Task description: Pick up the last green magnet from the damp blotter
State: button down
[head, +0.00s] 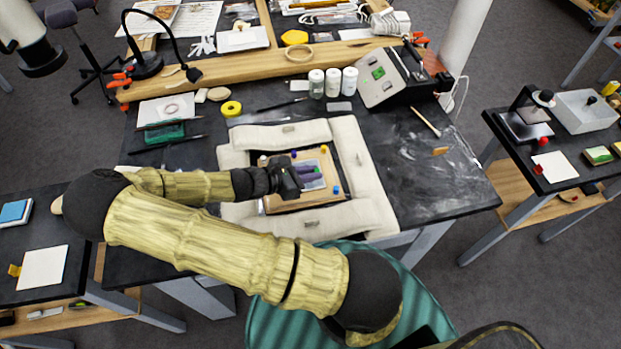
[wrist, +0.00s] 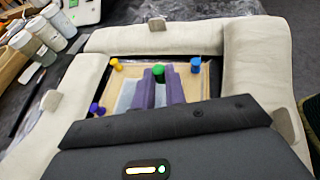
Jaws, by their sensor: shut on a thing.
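The green magnet (wrist: 158,70) shows in the wrist view between the tips of my gripper's two purple fingers. My gripper (wrist: 159,80) is shut on it. I cannot tell whether the magnet touches the blotter.
Blue (wrist: 196,64), yellow (wrist: 115,64) and purple (wrist: 96,109) magnets stand around the wooden board (wrist: 207,80). Padded cream bolsters (head: 364,170) surround it. White jars (head: 333,82) and a grey device (head: 392,78) stand behind. The dark tabletop at right (head: 440,185) is mostly clear.

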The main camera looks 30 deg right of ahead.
notch_tip(320, 180, up, 7)
dwell(0.3)
jog(key=shift+f, duration=0.15)
dwell(0.4)
